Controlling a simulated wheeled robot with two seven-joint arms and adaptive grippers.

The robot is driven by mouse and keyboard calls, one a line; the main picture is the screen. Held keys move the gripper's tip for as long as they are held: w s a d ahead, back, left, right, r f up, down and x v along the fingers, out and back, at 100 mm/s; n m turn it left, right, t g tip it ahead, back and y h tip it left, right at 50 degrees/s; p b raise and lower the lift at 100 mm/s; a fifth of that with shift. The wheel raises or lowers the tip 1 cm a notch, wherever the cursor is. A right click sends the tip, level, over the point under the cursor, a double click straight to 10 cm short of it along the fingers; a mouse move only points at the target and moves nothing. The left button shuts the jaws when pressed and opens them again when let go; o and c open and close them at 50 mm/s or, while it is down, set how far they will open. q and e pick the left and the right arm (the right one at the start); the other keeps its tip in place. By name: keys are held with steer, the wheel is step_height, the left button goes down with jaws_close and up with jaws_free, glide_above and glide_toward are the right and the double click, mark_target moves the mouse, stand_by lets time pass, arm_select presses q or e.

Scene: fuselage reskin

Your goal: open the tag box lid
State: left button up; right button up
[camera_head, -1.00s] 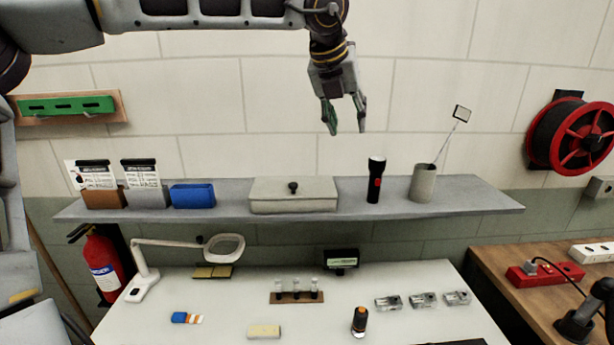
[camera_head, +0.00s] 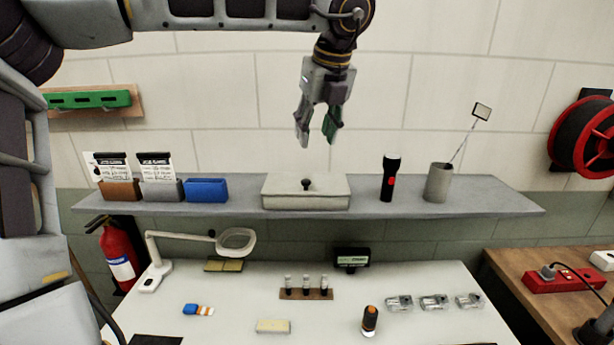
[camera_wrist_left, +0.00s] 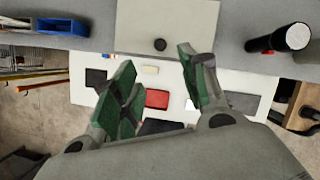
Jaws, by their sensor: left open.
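The tag box (camera_head: 305,200) is a pale grey box on the wall shelf, with its lid (camera_head: 330,184) shut and a dark round knob (camera_head: 306,184) on top. My left gripper (camera_head: 317,142) points down above the box, open and empty, clear of the knob. In the left wrist view the knob (camera_wrist_left: 160,45) lies ahead of the spread green-padded fingers (camera_wrist_left: 160,70), with the lid (camera_wrist_left: 190,18) around it. My right gripper does not show.
On the shelf (camera_head: 470,196), a blue bin (camera_head: 206,190) stands left of the box. A black flashlight (camera_head: 390,178) and a grey cup (camera_head: 438,182) with a mirror stand to its right. A white table (camera_head: 220,320) with small items is below.

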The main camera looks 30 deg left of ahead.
mark_target(306, 180)
arm_select(q)
steer(key=shift+f, duration=0.1)
steer(key=shift+p+x, duration=1.05)
steer(key=shift+x, duration=5.75)
jaws_close()
